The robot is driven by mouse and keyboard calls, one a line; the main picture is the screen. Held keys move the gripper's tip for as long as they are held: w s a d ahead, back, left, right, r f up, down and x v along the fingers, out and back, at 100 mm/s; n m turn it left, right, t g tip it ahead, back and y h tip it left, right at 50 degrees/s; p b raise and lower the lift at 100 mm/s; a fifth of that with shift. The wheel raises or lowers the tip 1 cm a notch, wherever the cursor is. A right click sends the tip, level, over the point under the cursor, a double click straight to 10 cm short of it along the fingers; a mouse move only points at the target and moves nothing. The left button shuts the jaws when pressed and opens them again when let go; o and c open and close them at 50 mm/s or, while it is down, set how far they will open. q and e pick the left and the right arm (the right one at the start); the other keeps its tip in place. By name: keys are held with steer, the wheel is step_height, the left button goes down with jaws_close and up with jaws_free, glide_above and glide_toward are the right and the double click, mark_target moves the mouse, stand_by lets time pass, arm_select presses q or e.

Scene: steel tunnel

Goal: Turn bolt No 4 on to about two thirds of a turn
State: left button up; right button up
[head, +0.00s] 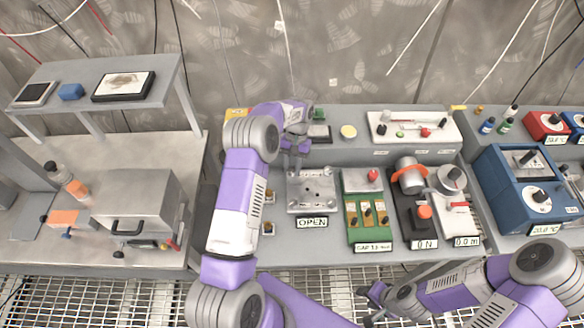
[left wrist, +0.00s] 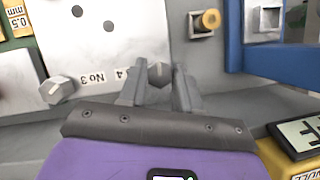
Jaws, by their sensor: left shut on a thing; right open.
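The grey square plate (head: 325,192) lies on the bench above a sign reading OPEN (head: 312,222). My left gripper (head: 296,152) is at the plate's back left corner, pointing down. In the left wrist view, my left gripper (left wrist: 158,84) is shut on a grey hexagonal bolt head, bolt No 4 (left wrist: 160,72). A partly hidden label ending in 4 (left wrist: 120,73) is beside it. Another hex bolt (left wrist: 58,88) sits by the label No 3, to the left. My right gripper (head: 374,301) is open and empty at the front, away from the plate.
A green gauge box (head: 366,232) and a black stand with a grey cylinder (head: 407,170) are right of the plate. A blue device (head: 525,195) is farther right. A shelf ledge (head: 352,149) runs behind. A grey box (head: 130,204) stands on the left table.

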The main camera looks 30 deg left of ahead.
mark_target(301, 172)
arm_select(q)
steer(key=m+y, duration=0.2)
steer(key=m, duration=0.3)
steer(key=shift+d+m+b, duration=0.15)
steer(key=shift+m+b, duration=0.15)
steer(key=shift+m, duration=0.1)
steer(key=m+y, duration=0.1)
steer(key=m, duration=0.1)
steer(key=m+t+y, duration=0.1)
steer(key=m, duration=0.1)
steer(key=shift+d+m, duration=0.1)
steer(key=shift+m, duration=0.6)
steer(key=o, duration=1.1)
steer(key=shift+c, duration=0.2)
steer(key=v, duration=0.7)
steer(key=shift+r, duration=0.3)
steer(key=shift+d, duration=0.1)
